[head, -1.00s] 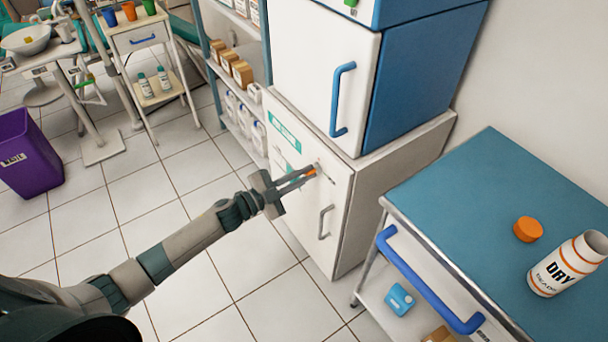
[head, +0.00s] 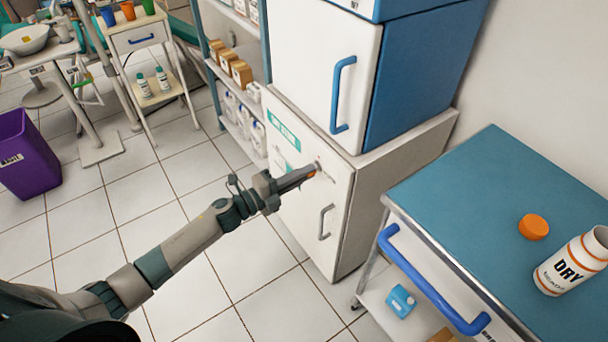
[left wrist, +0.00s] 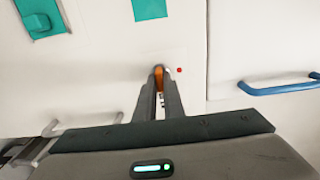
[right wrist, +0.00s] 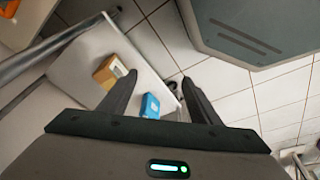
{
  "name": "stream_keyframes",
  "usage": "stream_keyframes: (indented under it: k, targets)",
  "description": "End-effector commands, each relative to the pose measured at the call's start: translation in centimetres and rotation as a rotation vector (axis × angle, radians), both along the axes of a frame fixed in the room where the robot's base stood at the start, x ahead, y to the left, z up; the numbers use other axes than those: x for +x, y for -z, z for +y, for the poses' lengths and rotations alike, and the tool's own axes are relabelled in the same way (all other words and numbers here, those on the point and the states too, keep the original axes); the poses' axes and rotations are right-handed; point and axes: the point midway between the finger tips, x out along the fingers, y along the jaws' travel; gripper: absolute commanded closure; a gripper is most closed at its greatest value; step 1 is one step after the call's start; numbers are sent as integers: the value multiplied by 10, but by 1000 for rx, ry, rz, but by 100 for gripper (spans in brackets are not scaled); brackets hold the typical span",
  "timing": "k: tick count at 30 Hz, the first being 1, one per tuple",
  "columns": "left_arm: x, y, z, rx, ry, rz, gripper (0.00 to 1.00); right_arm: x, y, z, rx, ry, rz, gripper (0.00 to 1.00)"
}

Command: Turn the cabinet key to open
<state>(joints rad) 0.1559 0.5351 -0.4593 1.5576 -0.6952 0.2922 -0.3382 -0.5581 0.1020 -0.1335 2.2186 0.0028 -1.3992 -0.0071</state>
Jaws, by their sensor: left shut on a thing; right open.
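The white lower cabinet (head: 338,196) has a green label (head: 284,136) and a grey handle (head: 324,222); its door looks closed. The orange key (head: 312,174) sits at the door's upper right part, by a small lock mark. My left gripper (head: 308,174) is shut on the key; in the left wrist view the orange key head (left wrist: 158,78) is between the fingertips. The key's shaft and the keyhole are hidden. My right gripper (right wrist: 160,100) is open and empty, shown only in the right wrist view.
A blue-topped cart (head: 470,190) at right carries an orange cap (head: 533,227) and a white bottle (head: 572,262). Shelves stand left of the cabinet. The floor before the cabinet is clear.

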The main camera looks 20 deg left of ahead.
Motion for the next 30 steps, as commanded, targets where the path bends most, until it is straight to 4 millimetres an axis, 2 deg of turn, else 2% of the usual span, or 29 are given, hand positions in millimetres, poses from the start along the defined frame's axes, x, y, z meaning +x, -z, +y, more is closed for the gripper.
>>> stream_keyframes:
  k: [14,15,16,17,30]
  targets:
    - [-1,1,0,15,1,-9,100,0,-2,0,-1,0,-1,43]
    - [-1,1,0,15,1,-9,82,0,-2,0,-1,0,-1,43]
    - [-1,1,0,14,1,-8,75,0,-2,0,-1,0,-1,43]
    - [-1,1,0,14,1,-8,73,0,-2,0,-1,0,-1,43]
    - [-4,1,3,13,0,-9,73,0,-2,0,0,0,0,43]
